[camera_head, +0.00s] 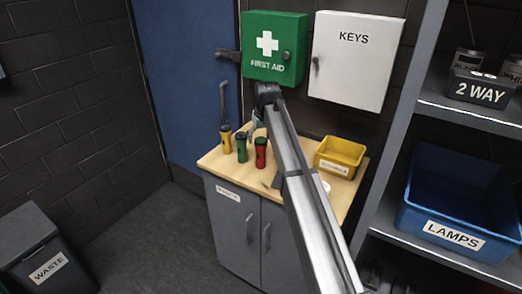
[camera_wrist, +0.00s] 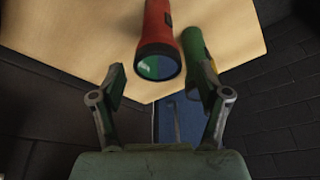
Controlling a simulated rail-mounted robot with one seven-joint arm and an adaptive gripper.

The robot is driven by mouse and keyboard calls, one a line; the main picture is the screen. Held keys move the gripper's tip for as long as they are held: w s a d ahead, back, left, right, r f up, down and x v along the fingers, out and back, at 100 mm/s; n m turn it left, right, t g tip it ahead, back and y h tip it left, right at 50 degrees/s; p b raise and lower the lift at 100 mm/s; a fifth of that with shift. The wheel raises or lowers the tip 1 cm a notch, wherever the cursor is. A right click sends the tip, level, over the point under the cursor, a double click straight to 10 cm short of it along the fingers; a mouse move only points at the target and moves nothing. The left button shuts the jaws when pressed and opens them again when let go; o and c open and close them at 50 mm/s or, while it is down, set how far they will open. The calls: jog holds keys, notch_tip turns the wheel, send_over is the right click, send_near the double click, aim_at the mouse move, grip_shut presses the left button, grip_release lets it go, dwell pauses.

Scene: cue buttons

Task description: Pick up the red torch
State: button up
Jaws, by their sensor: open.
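The red torch (camera_head: 260,153) stands upright on the wooden top of the grey cabinet (camera_head: 235,222), rightmost of three torches. In the wrist view the red torch (camera_wrist: 155,28) lies ahead of my gripper (camera_wrist: 162,80), its lens end facing the camera, between the lines of the two fingers. My gripper is open and empty; it also shows in the head view (camera_head: 254,122), just above the torches. The green torch (camera_head: 241,147) stands close beside the red one. In the wrist view the green torch (camera_wrist: 194,55) is close to the right finger; whether they touch I cannot tell.
A yellow torch (camera_head: 226,138) stands left of the green one. A yellow bin (camera_head: 341,152) sits at the cabinet's right back. The green first aid box (camera_head: 273,45) and white keys box (camera_head: 355,60) hang above. A shelf with a blue lamps bin (camera_head: 455,215) is right.

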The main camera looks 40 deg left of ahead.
aim_at(260, 147)
jog(key=shift+p+x, duration=1.45)
jog(key=shift+x, duration=1.8)
jog(key=shift+w+d, duration=0.1)
jog(key=shift+d, duration=0.05)
jog(key=c, duration=1.4)
